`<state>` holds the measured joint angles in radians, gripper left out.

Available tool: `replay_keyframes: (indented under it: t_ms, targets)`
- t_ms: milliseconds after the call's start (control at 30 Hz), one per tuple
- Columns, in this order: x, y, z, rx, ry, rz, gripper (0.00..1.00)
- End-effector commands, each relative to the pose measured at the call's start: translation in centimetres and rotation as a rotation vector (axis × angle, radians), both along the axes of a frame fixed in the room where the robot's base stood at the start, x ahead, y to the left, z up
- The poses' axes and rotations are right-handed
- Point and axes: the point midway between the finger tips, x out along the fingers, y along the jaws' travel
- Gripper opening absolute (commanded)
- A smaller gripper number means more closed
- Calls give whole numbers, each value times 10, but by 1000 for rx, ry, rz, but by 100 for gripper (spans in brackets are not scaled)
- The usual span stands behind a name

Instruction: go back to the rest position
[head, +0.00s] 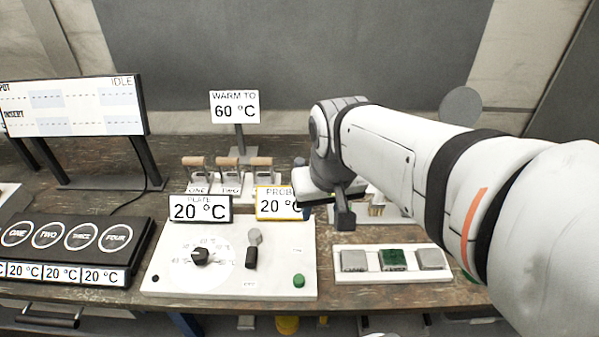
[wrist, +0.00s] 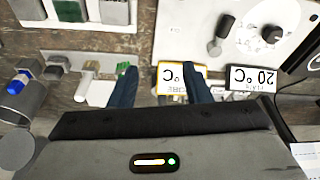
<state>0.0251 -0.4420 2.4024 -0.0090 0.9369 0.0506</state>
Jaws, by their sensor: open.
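My gripper (head: 345,205) hangs over the bench behind the right part of the white control box, partly in front of the yellow-framed PROBE display reading 20 °C (head: 279,203). In the wrist view its two dark blue fingers (wrist: 160,88) are spread apart with nothing between them. The PROBE display (wrist: 182,78) shows upside down behind the fingers there. My arm reaches in from the right in the head view and hides part of the bench.
The control box (head: 165,280) has a PLATE display (head: 200,208), a dial (head: 201,256) and a green button (head: 298,281). A tray with three blocks (head: 392,277) lies to its right. Wooden-handled tools (head: 228,163) and a WARM TO 60 °C sign (head: 235,106) stand behind. A four-position block (head: 70,240) is left.

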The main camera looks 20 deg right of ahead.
Motion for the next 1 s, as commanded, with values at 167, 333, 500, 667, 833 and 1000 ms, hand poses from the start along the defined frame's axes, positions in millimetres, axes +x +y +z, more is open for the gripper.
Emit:
replay_keyframes:
  t_ms: [167,333,500,667,833,1000]
  targets:
    - [-27,6,-9,-8,-39,62,44]
    - [-31,7,-12,-9,-44,74,44]
    - [-31,7,-12,-9,-44,73,44]
    - [-31,7,-11,-9,-43,72,44]
    - [-30,7,-11,-9,-43,72,44]
    - [-30,7,-11,-9,-43,72,44]
